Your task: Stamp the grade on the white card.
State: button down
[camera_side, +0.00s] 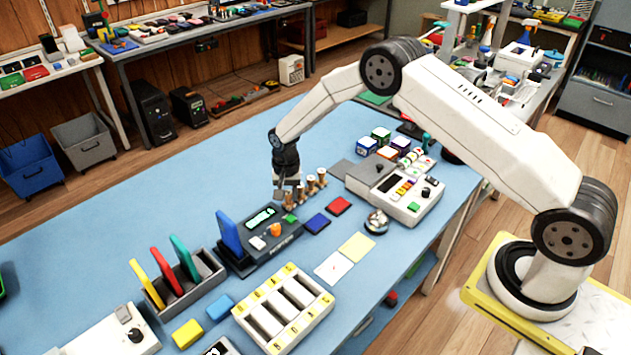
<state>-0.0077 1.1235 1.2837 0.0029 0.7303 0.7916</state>
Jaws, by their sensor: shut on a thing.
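The white card (331,268) lies flat on the blue table, touching or close to a yellow card (357,247). I cannot make out clearly what is marked on it. My gripper (288,190) points down at the row of wooden-handled stamps, left of and beyond the white card. It is shut on the nearest stamp (290,204), whose upper part is partly hidden by the fingers. More stamps (312,183) stand to its right. A blue ink pad (317,223) and a red ink pad (338,206) lie between the stamps and the cards.
A dark device with a lit screen (262,216) and an upright blue phone (229,232) stands left of the stamps. A white sorting tray (322,303) lies in front. A grey rack (156,296) holds coloured phones. A control box (412,206) stands at right.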

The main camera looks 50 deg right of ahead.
jog(key=shift+f, duration=0.2)
jog(key=shift+c, duration=1.6)
grip_release()
jog(key=shift+r, duration=0.15)
jog(key=shift+r, duration=3.75)
jog(key=shift+s+r, duration=0.1)
